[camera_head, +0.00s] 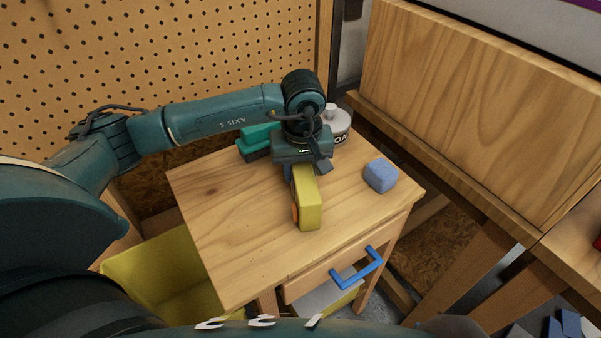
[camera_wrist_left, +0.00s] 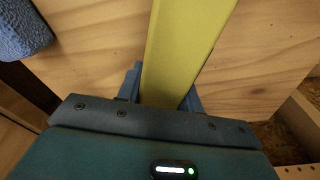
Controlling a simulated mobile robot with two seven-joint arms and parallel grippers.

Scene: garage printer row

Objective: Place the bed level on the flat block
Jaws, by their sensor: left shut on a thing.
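The bed level (camera_head: 311,206) is a long yellow bar with an orange part on its left side. My left gripper (camera_head: 305,172) is shut on it over the middle of the small wooden table. In the left wrist view the yellow bar (camera_wrist_left: 188,45) runs up from between the fingers. I cannot tell whether it touches the tabletop. A teal block-like thing (camera_head: 258,138), which may be the flat block, lies at the back left of the table, behind the gripper and partly hidden by the arm. My right gripper is not in view.
A blue rough-surfaced block (camera_head: 381,175) sits near the table's right edge. A white round container (camera_head: 337,125) stands at the back, partly hidden. The tabletop (camera_head: 235,230) is clear at front left. A pegboard (camera_head: 220,50) rises behind, and a yellow bin (camera_head: 165,275) stands at lower left.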

